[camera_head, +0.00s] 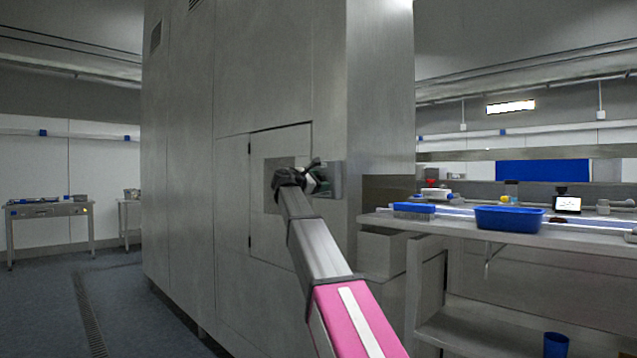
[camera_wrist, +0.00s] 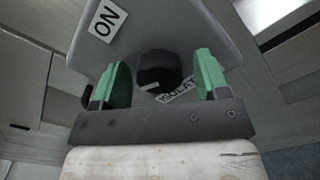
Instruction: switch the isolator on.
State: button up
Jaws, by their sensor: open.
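The isolator is a grey plate (camera_wrist: 190,30) with a black round knob (camera_wrist: 158,70) in the wrist view. An "ON" label (camera_wrist: 108,20) sits at the plate's upper left, and a partly covered label reading "ISOLAT" (camera_wrist: 178,90) lies just below the knob. My gripper (camera_wrist: 160,80) is open, with one green finger on each side of the knob and a visible gap to each. Whether the fingers reach the knob's depth I cannot tell.
The tall steel cabinet (camera_head: 270,80) fills the middle of the head view. A steel bench (camera_head: 530,237) at right holds a blue tub (camera_head: 510,218) and a blue-topped box (camera_head: 414,209). A small table (camera_head: 45,211) stands far left. The floor at left is clear.

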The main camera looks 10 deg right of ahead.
jog(key=c, duration=0.9)
jog(key=shift+m, duration=0.3)
jog(key=m, duration=1.3)
jog(key=shift+r, duration=0.1)
jog(key=shift+m, duration=0.3)
jog(key=o, duration=0.9)
